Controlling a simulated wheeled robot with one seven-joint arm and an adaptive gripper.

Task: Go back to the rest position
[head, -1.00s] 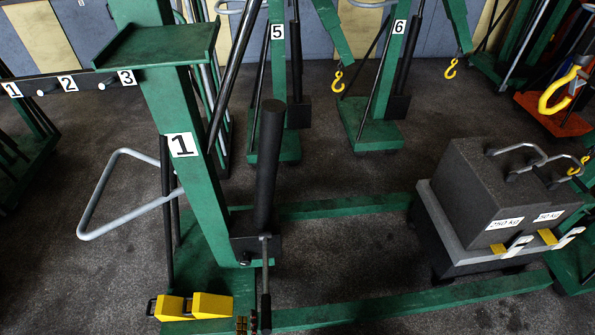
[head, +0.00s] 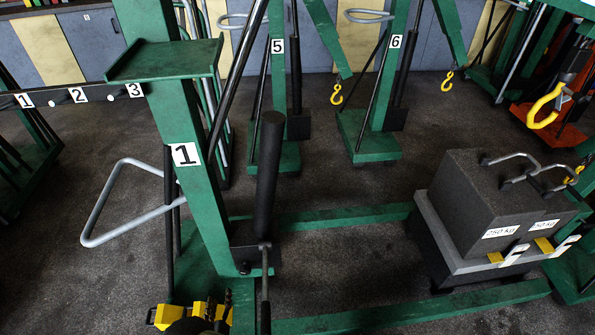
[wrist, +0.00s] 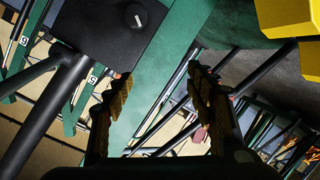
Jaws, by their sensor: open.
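My gripper (wrist: 160,76) is open and empty in the wrist view, its two dark fingers spread apart. In the wrist view a green beam (wrist: 160,75) and a dark box with a knob (wrist: 120,25) lie beyond the fingers.
A grey weight block (head: 490,200) sits on the right between green floor legs (head: 400,305). A grey loop handle (head: 120,190) juts left. Hoists 5 (head: 278,100) and 6 (head: 385,100) stand behind. Dark floor (head: 345,250) is clear between the legs.

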